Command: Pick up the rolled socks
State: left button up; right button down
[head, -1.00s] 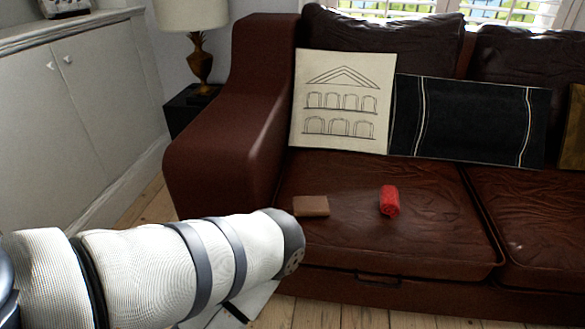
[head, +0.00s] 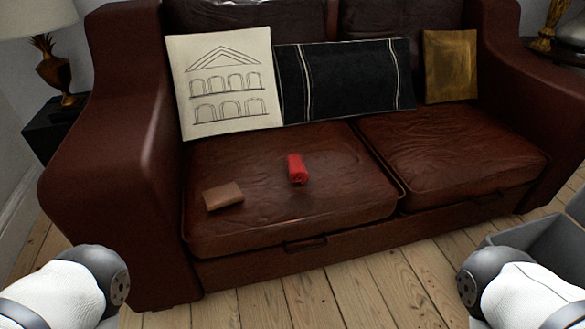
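A small red roll (head: 297,169), which looks like the rolled socks, lies on the left seat cushion of the brown leather sofa (head: 345,238). My two arms come in at the bottom left and bottom right corners, in front of the sofa and well apart from the roll. Only rounded white and grey arm parts show. No gripper fingers are in view.
A brown block-like item (head: 223,196) lies on the same cushion, left of the red roll. A cream pillow (head: 225,85), a black pillow (head: 345,80) and a gold pillow (head: 450,66) lean on the backrest. A grey bin-like object (head: 545,248) stands at the right. Floorboards (head: 350,295) in front look clear.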

aim_at(297, 172)
jog(key=i+l+u, duration=0.25)
jog(key=i+l, duration=0.15)
jog(key=l, duration=0.2)
jog(key=i+l+u, duration=0.2)
jog(key=i+l, duration=0.15)
jog(key=l, duration=0.3)
jog(key=i+l+u, duration=0.1)
jog(key=l, duration=0.25)
jog(key=i, duration=0.6)
